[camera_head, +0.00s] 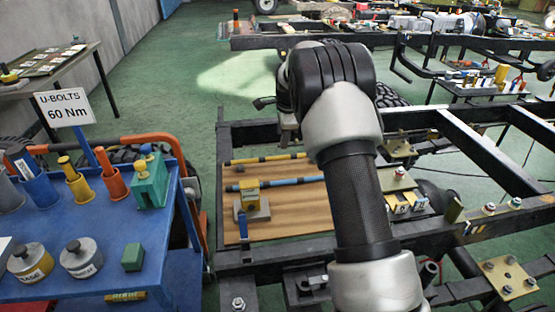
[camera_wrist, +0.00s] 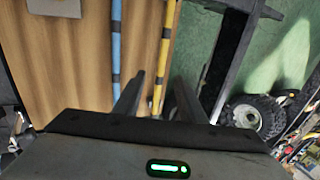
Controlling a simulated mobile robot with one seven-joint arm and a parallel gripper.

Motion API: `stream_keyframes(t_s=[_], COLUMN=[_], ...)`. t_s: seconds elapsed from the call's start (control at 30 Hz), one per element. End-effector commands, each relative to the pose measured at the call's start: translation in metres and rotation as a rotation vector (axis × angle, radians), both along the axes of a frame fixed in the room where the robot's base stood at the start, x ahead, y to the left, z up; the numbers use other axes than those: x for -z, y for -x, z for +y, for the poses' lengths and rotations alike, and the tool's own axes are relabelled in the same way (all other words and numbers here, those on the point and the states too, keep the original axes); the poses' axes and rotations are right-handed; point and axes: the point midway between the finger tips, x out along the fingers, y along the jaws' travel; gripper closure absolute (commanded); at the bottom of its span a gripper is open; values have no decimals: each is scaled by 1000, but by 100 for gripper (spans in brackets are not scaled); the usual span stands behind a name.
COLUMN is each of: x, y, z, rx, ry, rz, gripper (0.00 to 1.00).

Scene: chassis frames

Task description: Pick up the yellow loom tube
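The yellow loom tube (camera_head: 262,159) has black bands and lies along the far edge of a wooden board in the head view. In the wrist view the yellow tube (camera_wrist: 166,42) runs up the picture, and its near end passes between my gripper's fingers. My gripper (camera_wrist: 159,80) is open, with a gap showing on both sides of the tube. In the head view my arm hides most of the gripper and the tube's right end.
A blue banded tube (camera_head: 285,182) lies parallel on the wooden board (camera_head: 300,222), beside a grey block with a yellow top (camera_head: 251,196). Black frame rails (camera_head: 465,140) surround the board. A blue cart (camera_head: 105,222) with cups and weights stands at left.

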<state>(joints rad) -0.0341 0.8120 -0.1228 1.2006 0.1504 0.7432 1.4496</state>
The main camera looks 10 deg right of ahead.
Motion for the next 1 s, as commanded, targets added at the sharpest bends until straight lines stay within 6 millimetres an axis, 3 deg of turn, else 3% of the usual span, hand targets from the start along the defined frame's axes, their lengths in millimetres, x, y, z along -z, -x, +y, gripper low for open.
stream_keyframes(t_s=[0.1,0.3,0.57,0.87,1.0], x=[28,62,78,115,119], y=[-10,-25,-33,-53,-56], z=[-1,0,0,2,2], rx=[0,-2,-3,-2,-2], ry=[0,1,1,1,1], rz=[3,1,0,1,-1], gripper=[63,63,63,63,63])
